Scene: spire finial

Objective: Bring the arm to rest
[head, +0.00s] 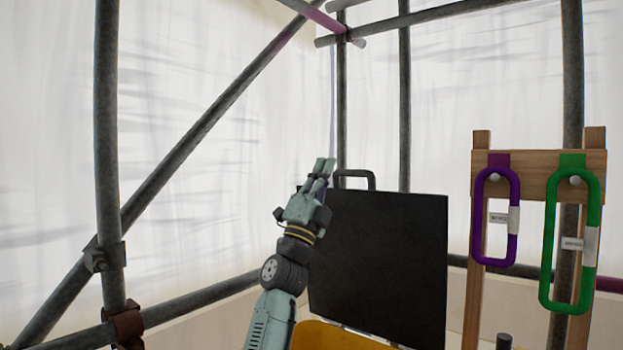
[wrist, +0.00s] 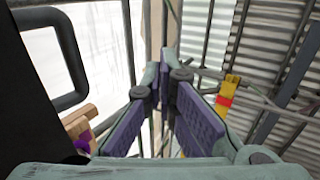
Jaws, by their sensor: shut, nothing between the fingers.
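My gripper (head: 324,168) is raised in the middle of the head view, at the end of my pale green arm. It points upward, just left of the black panel's handle. In the wrist view the purple-padded fingers of my gripper (wrist: 164,75) come together at their tips, with nothing held between them. The black panel (head: 378,262) stands close behind and to the right of my arm. Its dark handle (head: 357,175) also shows large at the upper left of the wrist view (wrist: 72,60).
A wooden rack (head: 535,164) at right carries a purple carabiner (head: 478,215) and a green carabiner (head: 549,245). Scaffold tubes (head: 106,150) stand at left and behind, before white sheeting (head: 215,140). A yellow surface (head: 325,338) lies below the panel. Open space lies left of my arm.

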